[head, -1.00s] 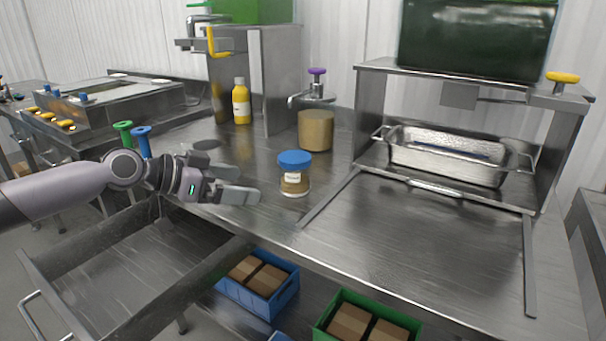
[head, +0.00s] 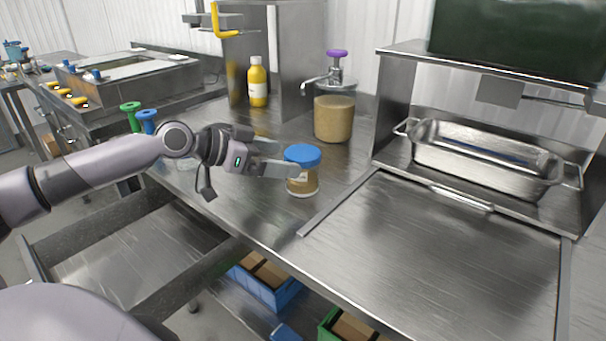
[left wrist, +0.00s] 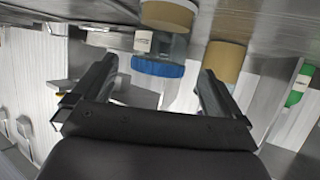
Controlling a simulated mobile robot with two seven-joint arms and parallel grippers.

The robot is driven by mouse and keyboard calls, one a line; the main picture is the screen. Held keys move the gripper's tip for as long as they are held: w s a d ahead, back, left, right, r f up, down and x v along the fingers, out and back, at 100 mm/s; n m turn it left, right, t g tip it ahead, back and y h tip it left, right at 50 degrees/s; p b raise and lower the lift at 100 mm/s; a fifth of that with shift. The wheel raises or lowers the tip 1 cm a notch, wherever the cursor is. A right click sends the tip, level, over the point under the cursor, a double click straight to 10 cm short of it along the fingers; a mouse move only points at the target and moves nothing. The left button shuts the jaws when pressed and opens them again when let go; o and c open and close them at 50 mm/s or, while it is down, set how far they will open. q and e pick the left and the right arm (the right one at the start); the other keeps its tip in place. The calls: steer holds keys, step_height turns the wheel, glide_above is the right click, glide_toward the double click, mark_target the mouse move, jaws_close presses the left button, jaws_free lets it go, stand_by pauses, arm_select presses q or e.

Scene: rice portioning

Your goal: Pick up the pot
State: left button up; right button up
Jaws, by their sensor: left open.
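The pot (head: 303,182) is a small clear jar with tan contents, a white label and a blue lid. It stands upright on the steel counter. My left gripper (head: 284,155) is open at its left side, with the near finger overlapping the pot just below the lid in the head view. In the left wrist view the pot's blue lid (left wrist: 158,68) appears between the two spread fingers, nearer the left one. I cannot tell whether a finger touches it. My right gripper is not in view.
A pump dispenser (head: 333,118) with a purple knob and a yellow bottle (head: 258,84) stand behind the pot on the counter (head: 250,205). A metal pan (head: 485,160) sits at the right. An open drawer (head: 130,255) and blue crate (head: 268,290) are below.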

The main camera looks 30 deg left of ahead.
mark_target(300, 158)
arm_select(q)
steer(key=shift+w+d+p, duration=0.3)
steer(key=shift+w, duration=0.15)
steer(key=p+x, duration=0.1)
steer(key=x, duration=0.2)
steer(key=shift+w+d+r, duration=0.1)
steer(key=shift+w, duration=0.2)
steer(key=shift+w+d+f, duration=0.2)
steer(key=shift+w+f, duration=0.05)
steer(key=shift+w, duration=0.1)
steer(key=c, duration=1.1)
steer(key=shift+o, duration=0.2)
